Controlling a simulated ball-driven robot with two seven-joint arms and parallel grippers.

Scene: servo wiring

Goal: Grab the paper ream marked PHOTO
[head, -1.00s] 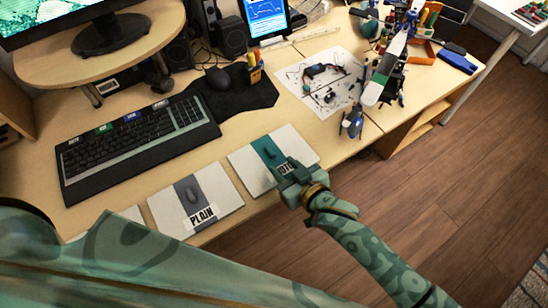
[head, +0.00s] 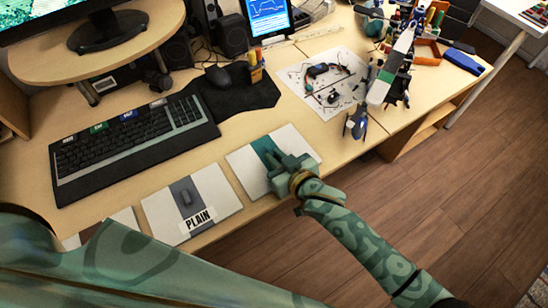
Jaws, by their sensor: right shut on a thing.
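The ream with the teal band (head: 243,165) lies flat near the desk's front edge, to the right of the ream labelled PLAIN (head: 212,190). My right gripper (head: 277,164) is over its right half, across the teal band, and is shut on it. The gripper hides the ream's label; a second ago only its last letters, like "OTO", showed. The ream looks still level with the desk; I cannot tell whether it is lifted. My left gripper is not in view.
Another white ream (head: 125,219) shows partly at left, behind my own patterned body. A keyboard (head: 135,145) and a dark mouse mat (head: 235,95) lie behind the reams. A paper sheet with parts (head: 325,80) and a tool cluster stand to the right. Open floor lies right of the desk.

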